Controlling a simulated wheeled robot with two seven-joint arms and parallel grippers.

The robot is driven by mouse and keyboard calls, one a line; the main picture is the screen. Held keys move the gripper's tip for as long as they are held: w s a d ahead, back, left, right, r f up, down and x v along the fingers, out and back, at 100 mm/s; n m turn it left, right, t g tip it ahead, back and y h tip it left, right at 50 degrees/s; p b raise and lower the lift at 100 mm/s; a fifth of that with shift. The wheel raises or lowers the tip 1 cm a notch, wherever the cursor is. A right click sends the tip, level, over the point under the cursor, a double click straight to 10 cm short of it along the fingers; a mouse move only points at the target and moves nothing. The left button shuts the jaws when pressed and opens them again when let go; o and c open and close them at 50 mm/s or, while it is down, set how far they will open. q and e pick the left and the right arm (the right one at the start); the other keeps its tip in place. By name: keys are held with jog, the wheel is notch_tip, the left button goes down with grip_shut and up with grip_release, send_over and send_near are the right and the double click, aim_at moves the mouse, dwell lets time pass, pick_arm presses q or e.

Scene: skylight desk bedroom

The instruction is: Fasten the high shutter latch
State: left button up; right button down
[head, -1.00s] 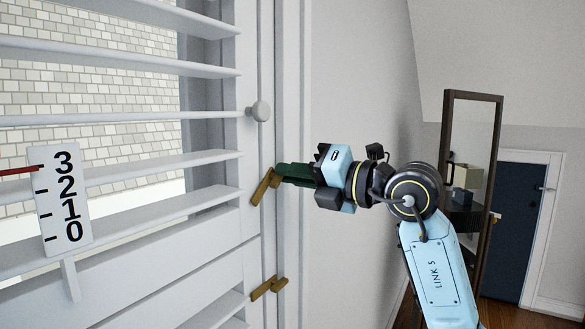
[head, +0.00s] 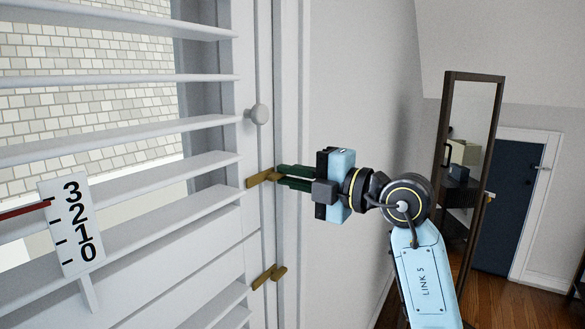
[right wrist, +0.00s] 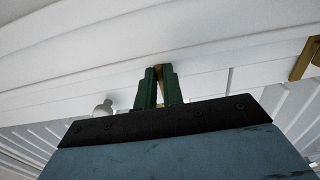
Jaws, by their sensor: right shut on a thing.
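The high brass shutter latch (head: 258,181) lies nearly level across the seam between the white shutter's edge and the window frame, just below the round knob. My right gripper (head: 279,175) comes from the right, and its two green fingers are shut on the frame-side end of this latch. In the right wrist view a bit of the brass latch (right wrist: 158,69) shows between the fingertips (right wrist: 159,78). The low latch (head: 268,277) sits further down the same seam, nearly level, with nothing touching it. My left gripper is not in view.
The white louvred shutter (head: 130,240) fills the left side, with a round knob (head: 258,114) on its edge. A number plate (head: 72,225) marked 0 to 3 with a red pointer stands at lower left. A tall mirror (head: 468,150) and a dark blue door (head: 508,205) are at right.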

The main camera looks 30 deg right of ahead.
dwell(0.5)
jog(key=c, duration=1.5)
grip_release()
jog(key=b+v, duration=0.3)
jog(key=v, duration=1)
jog(key=shift+s+d, duration=0.15)
